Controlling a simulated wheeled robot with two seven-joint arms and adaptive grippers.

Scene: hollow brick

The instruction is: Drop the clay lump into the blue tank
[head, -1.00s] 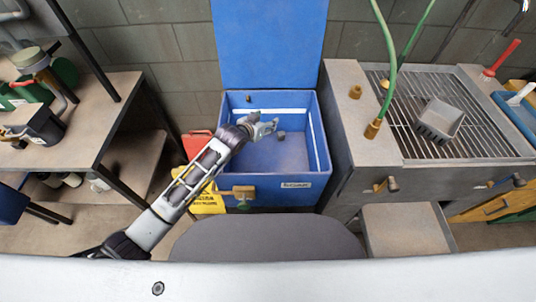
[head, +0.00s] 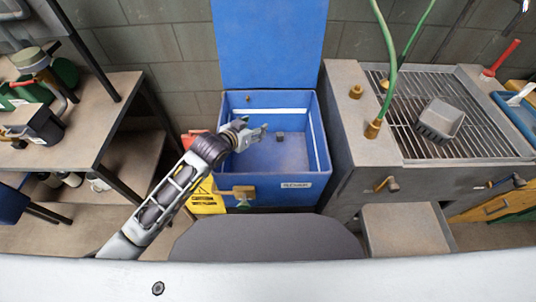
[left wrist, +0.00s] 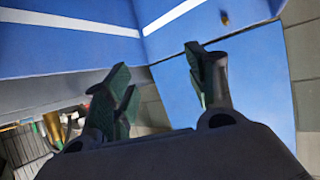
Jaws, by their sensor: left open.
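The blue tank (head: 268,189) stands open in the middle of the head view, its lid (head: 268,45) raised against the wall. A small dark grey-brown lump, which looks like the clay lump (head: 280,137), is inside the tank and appears to lie on its floor. My left gripper (head: 262,133) is open and empty over the tank's left part, left of the lump and apart from it. In the left wrist view its two fingers (left wrist: 165,85) stand apart with nothing between them. The lump does not show there. My right gripper is not in view.
A grey wash bench with a grille (head: 480,110) and a grey box (head: 440,120) stands right of the tank. A shelf table (head: 85,125) with tools stands at the left. A yellow sign (head: 206,198) is beside the tank.

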